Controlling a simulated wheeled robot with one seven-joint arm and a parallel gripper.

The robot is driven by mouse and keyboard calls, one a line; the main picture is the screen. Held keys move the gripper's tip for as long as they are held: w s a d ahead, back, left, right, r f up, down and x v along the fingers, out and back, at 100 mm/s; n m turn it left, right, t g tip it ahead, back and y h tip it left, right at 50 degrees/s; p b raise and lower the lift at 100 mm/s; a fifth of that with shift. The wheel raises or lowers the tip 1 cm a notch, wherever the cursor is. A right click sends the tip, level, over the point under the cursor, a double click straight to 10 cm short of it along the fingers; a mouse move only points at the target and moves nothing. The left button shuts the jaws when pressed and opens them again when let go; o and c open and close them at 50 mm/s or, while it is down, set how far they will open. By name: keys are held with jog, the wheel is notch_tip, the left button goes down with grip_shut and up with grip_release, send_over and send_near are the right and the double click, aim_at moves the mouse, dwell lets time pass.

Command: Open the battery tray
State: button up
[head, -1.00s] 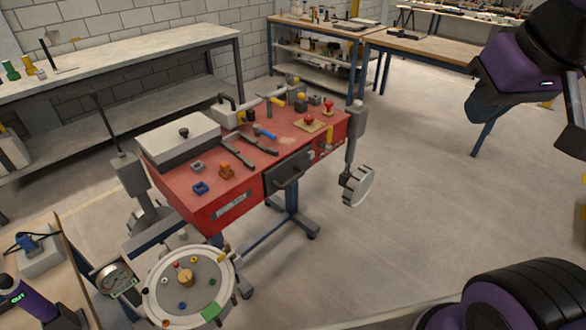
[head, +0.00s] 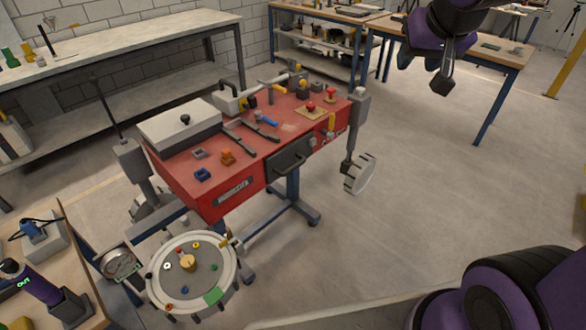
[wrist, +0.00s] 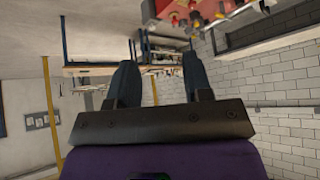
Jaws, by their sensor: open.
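The red wheeled bench unit (head: 235,180) stands left of centre in the head view. A dark grey drawer front with a bar handle (head: 289,162), apparently the battery tray, sits flush in its front face. My gripper (wrist: 160,68) shows in the wrist view with its two dark fingers apart and nothing between them. In the head view my wrist and gripper (head: 443,82) hang at the upper right, well apart from the drawer and higher than the bench top. Part of the red unit (wrist: 195,12) shows at the top of the wrist view, tilted.
A grey lidded box (head: 180,125), black bars and small coloured parts lie on the red top. A white handwheel (head: 359,174) sticks out on its right side. A round dial plate (head: 192,275) stands in front. The floor to the right (head: 410,190) is clear.

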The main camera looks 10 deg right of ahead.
aim_at(293, 166)
jog(key=w+a+f+m+t+y, duration=0.1)
jog(key=w+a+f+y, duration=0.1)
jog(key=w+f, duration=0.9)
jog(key=w+a+f+m+t+y, duration=0.1)
jog(key=w+a+f+t, duration=0.1)
jog(key=w+f, duration=0.85)
jog(key=a+f+m+t+y, duration=0.1)
jog(key=a+f+m+y, duration=0.25)
jog(key=f, duration=1.05)
jog(key=a+f+m+t+y, duration=0.1)
jog(key=a+f+m+y, duration=0.25)
jog(key=f, duration=1.05)
jog(key=x, duration=0.7)
jog(key=r+x, duration=0.1)
jog(key=x, duration=0.3)
jog(key=shift+w, duration=0.15)
jog(key=shift+c, duration=0.2)
grip_shut()
